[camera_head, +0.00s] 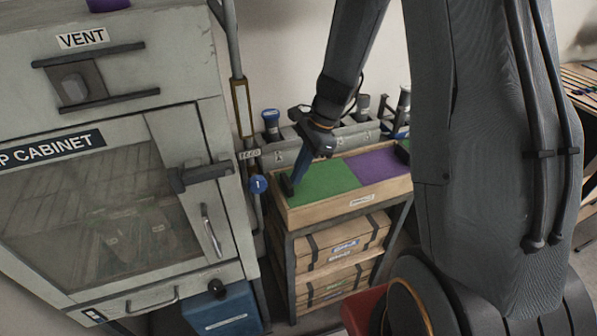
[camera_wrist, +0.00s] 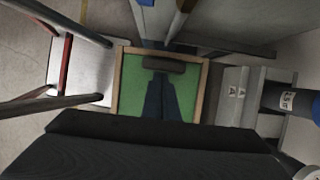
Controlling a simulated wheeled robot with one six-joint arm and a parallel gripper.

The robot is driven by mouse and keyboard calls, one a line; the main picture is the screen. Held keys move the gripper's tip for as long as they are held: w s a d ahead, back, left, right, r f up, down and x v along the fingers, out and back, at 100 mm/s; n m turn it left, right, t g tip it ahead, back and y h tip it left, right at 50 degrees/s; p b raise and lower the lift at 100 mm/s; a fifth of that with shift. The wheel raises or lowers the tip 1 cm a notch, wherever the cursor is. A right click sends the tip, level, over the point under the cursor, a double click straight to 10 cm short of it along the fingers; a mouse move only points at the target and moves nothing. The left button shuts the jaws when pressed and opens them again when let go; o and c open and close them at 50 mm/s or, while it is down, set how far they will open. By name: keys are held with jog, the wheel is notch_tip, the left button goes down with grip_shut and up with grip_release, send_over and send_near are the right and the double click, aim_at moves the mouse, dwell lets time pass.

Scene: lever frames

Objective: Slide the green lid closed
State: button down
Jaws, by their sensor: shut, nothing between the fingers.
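The green lid (camera_head: 328,181) lies flat in the wooden-framed box (camera_head: 350,202), filling its left part. It also shows in the wrist view (camera_wrist: 132,85). A dark handle block (camera_head: 287,184) stands at the lid's left end; in the wrist view the handle (camera_wrist: 164,64) is at the far end. My gripper (camera_head: 298,178) points down over the green lid with its blue fingers together and empty. Its tips (camera_wrist: 162,80) are just on the near side of the handle in the wrist view. I cannot tell whether they touch it.
A purple panel (camera_head: 376,166) lies right of the green lid, with a dark block (camera_head: 403,151) at its end. A grey cabinet (camera_head: 110,200) stands close on the left. A grey rack (camera_head: 345,138) with bottles runs behind the box. Wooden crates (camera_head: 340,250) sit below.

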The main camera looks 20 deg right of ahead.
jog(key=shift+s+a, duration=0.1)
jog(key=shift+a, duration=0.25)
jog(key=d, duration=0.3)
jog(key=d+p, duration=0.1)
jog(key=shift+w+d, duration=0.25)
jog(key=shift+d, duration=0.15)
jog(key=b+v, duration=0.3)
jog(key=v, duration=0.7)
jog(key=s+a+f+n+t+h, duration=0.1)
jog(key=s+a+n+h, duration=0.1)
jog(key=s+n, duration=0.4)
jog(key=s+a+f+n+h+b, duration=0.1)
jog(key=s+a+f+n+h, duration=0.1)
jog(key=s+a+n, duration=0.2)
jog(key=s+n, duration=0.3)
jog(key=n, duration=0.4)
jog(key=shift+s+t, duration=0.15)
jog(key=shift+t, duration=0.25)
